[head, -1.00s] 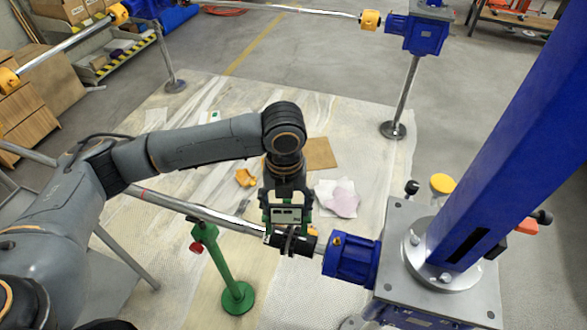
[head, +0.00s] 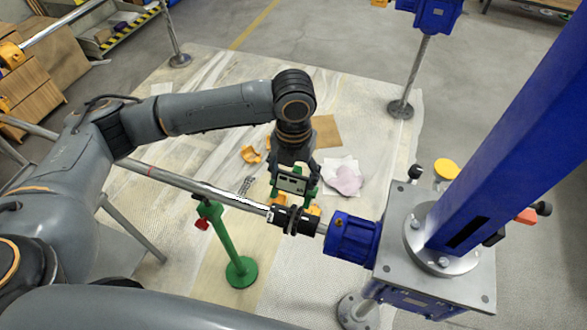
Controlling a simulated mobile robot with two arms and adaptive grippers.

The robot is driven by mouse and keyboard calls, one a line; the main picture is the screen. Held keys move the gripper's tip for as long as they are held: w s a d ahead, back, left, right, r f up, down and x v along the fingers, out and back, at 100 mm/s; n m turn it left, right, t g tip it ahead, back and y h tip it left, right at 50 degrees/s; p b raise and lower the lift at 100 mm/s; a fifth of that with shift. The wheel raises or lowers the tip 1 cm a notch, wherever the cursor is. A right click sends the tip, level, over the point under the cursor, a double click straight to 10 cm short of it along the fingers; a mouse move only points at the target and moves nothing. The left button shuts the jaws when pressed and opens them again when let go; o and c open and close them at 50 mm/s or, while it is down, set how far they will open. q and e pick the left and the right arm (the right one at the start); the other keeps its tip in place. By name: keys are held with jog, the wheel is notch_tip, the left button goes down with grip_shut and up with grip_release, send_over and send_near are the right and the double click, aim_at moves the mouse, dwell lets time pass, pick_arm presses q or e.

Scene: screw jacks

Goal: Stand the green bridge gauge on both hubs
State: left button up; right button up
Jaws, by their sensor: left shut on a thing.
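My left gripper (head: 293,168) points down and is shut on the green bridge gauge (head: 292,184), which has a small pale display on its front. The gauge hangs above the black coupling with its hubs (head: 292,220), its legs spread to left and right. Its feet appear a little above the hubs, with a gap; exact contact is hard to see at this size. The coupling joins the silver shaft (head: 218,195) on the left to the blue gearbox side (head: 350,236) on the right. My right gripper is not in view.
A green stand (head: 240,270) with a red knob is under the shaft. A blue screw-jack column (head: 500,150) rises from a grey plate (head: 400,262) at right. Orange pieces (head: 250,154), a cardboard sheet (head: 326,130) and a pink cloth (head: 345,181) lie on the floor sheet.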

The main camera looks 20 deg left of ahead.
pick_arm(q)
notch_tip(320, 180, down, 6)
jog(key=shift+f+b, duration=0.15)
jog(key=shift+b, duration=0.8)
notch_tip(320, 180, down, 4)
jog(key=shift+f+b, duration=0.2)
jog(key=shift+b, duration=0.75)
jog(key=shift+p, duration=0.4)
jog(key=shift+f, duration=0.55)
jog(key=o, duration=1.6)
jog(key=shift+c, duration=0.2)
